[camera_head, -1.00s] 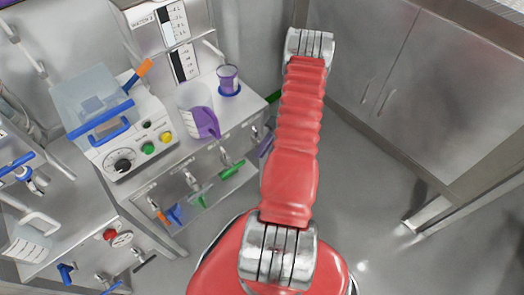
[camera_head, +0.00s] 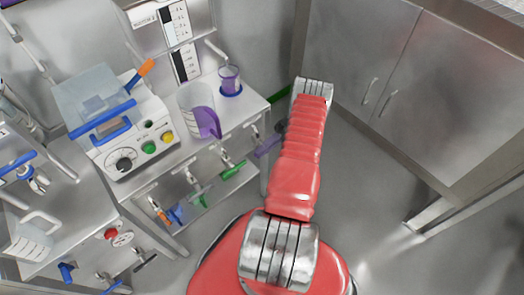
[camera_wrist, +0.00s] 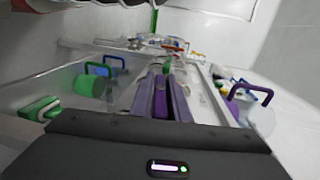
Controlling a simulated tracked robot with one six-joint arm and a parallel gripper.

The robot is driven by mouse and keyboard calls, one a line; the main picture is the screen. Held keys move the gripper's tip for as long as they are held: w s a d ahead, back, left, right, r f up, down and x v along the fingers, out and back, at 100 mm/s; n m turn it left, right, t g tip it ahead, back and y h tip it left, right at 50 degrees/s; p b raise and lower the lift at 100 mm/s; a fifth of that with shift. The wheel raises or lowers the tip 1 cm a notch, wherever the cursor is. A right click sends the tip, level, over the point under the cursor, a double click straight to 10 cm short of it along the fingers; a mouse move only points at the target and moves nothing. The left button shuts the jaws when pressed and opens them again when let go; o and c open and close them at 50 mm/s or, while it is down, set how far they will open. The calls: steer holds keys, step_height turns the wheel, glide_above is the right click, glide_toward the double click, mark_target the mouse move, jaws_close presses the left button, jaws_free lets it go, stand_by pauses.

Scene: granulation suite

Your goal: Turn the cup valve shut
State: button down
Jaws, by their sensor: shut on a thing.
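A purple valve handle (camera_head: 269,147) sticks out at the right end of the bench's front panel, below the cup (camera_head: 230,80) with purple contents on a blue-based stand. My arm runs up just right of the handle, and my gripper is hidden in the head view. In the wrist view my gripper (camera_wrist: 165,78) reaches forward and is shut on the purple handle (camera_wrist: 160,98), which lies lengthwise between the fingers. The valve body beyond it is small and unclear, so I cannot tell how far it is turned.
On the bench front, green (camera_head: 233,170) and blue (camera_head: 176,213) valve handles sit left of the purple one.

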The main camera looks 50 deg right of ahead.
steer(key=shift+s+f, duration=0.1)
steer(key=shift+f, duration=0.05)
steer(key=c, duration=1.7)
jaws_free()
steer(key=shift+c, duration=0.2)
